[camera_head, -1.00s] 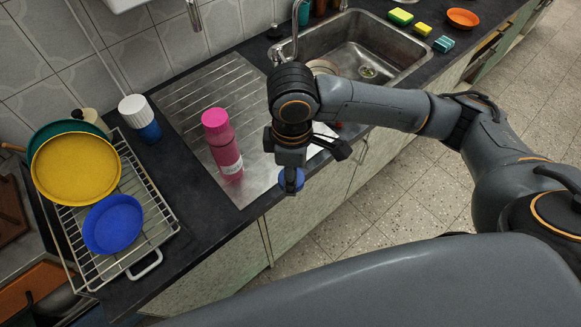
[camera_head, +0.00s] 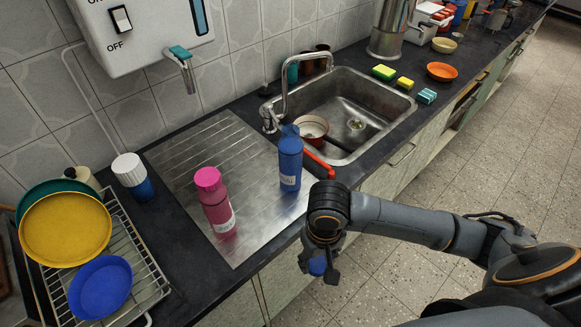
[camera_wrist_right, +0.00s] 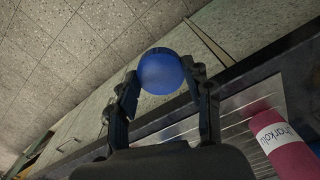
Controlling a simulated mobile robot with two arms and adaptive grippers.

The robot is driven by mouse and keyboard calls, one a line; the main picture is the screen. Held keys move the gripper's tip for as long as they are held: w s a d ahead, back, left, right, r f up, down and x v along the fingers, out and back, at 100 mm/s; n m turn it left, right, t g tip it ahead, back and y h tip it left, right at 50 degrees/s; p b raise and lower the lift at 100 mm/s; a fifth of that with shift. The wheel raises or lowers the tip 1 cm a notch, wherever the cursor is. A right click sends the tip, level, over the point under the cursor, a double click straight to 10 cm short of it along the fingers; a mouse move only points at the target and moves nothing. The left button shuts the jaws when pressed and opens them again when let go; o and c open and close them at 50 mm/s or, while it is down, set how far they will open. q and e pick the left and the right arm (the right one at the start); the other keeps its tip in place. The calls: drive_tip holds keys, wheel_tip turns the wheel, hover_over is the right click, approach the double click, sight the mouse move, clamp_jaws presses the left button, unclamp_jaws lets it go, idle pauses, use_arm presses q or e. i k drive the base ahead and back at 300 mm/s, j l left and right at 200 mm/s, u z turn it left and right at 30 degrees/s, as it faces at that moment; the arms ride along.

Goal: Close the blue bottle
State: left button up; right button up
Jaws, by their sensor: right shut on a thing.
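The blue bottle (camera_head: 290,163) stands upright on the steel drainboard, just left of the sink. Its top looks narrower than its body, but the opening is too small to make out. My right gripper (camera_head: 318,262) is in front of the counter's edge, below and to the right of the bottle and apart from it. It is shut on a round blue cap (camera_wrist_right: 161,72), held between the fingertips in the right wrist view. The cap also shows partly at the gripper in the head view (camera_head: 317,267). My left gripper is not in view.
A pink bottle (camera_head: 216,204) stands left of the blue bottle. A white-topped blue container (camera_head: 133,176) and a dish rack (camera_head: 146,262) with plates are further left. A red object (camera_head: 319,162) lies by the sink (camera_head: 389,104). A faucet (camera_head: 283,97) rises behind the blue bottle.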

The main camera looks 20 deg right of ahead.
sight(289, 144)
drive_tip(key=u, duration=0.65)
drive_tip(key=l+u, duration=0.3)
drive_tip(key=k+l+u, duration=0.1)
drive_tip(key=l+u, duration=0.15)
drive_tip(key=l, duration=0.2)
drive_tip(key=k+l+u, duration=0.1)
drive_tip(key=l+u, duration=0.2)
drive_tip(key=k+l+u, duration=0.25)
drive_tip(key=l, duration=0.15)
drive_tip(key=k+l+u, duration=0.1)
drive_tip(key=l+u, duration=0.2)
drive_tip(key=k+l, duration=0.35)
drive_tip(key=l, duration=0.15)
drive_tip(key=k+l+u, duration=0.1)
drive_tip(key=k+l, duration=0.2)
drive_tip(key=l, duration=0.2)
drive_tip(key=k+l, duration=0.35)
drive_tip(key=l, duration=0.15)
